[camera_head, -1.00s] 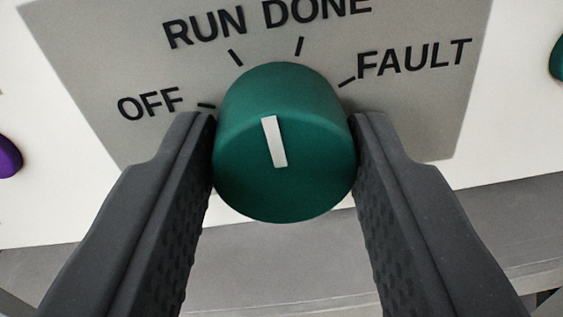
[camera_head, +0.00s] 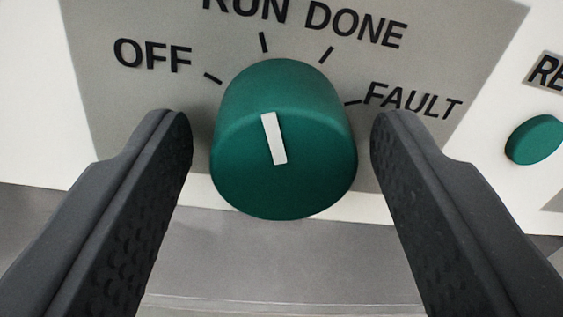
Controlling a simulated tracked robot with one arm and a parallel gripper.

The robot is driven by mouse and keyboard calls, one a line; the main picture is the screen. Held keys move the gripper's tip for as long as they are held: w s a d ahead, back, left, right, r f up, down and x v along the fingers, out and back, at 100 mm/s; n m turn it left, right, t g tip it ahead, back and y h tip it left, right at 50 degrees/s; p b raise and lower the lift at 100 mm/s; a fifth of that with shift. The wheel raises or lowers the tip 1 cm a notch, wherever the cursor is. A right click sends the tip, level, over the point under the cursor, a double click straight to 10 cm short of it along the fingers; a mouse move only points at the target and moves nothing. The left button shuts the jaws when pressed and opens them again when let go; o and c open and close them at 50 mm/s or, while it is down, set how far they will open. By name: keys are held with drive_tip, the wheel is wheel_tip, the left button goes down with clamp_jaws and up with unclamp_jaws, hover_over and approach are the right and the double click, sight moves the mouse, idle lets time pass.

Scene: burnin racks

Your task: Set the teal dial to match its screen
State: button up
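The teal dial (camera_head: 283,150) sits on a grey label plate (camera_head: 100,110), in the middle of the picture. Its white pointer mark (camera_head: 274,138) points up and slightly left, close to the RUN tick. The labels OFF, RUN, DONE and FAULT arc above the dial, RUN cut by the top edge. My gripper (camera_head: 282,130) is open around the dial, one finger on each side. A gap shows between each finger and the dial. The dial's screen is not in view.
A second teal round button or knob (camera_head: 534,140) is on the white panel at the right, under a partly cut label starting "RE". A grey surface (camera_head: 270,265) lies below the panel. The space just below the dial looks clear.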

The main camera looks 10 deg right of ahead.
idle(0.3)
drive_tip(key=s+b, duration=0.4)
drive_tip(key=s, duration=0.9)
drive_tip(key=shift+s+f+b, duration=0.15)
drive_tip(key=shift+s+b, duration=0.2)
drive_tip(key=a+f+m+g+b, duration=0.2)
drive_tip(key=a+f+m+b, duration=0.2)
drive_tip(key=a+f+b, duration=0.5)
drive_tip(key=s+a+f+n+b, duration=0.1)
drive_tip(key=s+a+f, duration=0.2)
drive_tip(key=f, duration=0.5)
drive_tip(key=s+a+f+b, duration=0.1)
drive_tip(key=s+a+f, duration=0.3)
drive_tip(key=f, duration=0.4)
drive_tip(key=shift+s+a+f+n+g, duration=0.15)
drive_tip(key=shift+s+f+n+g, duration=0.2)
drive_tip(key=shift+s, duration=0.35)
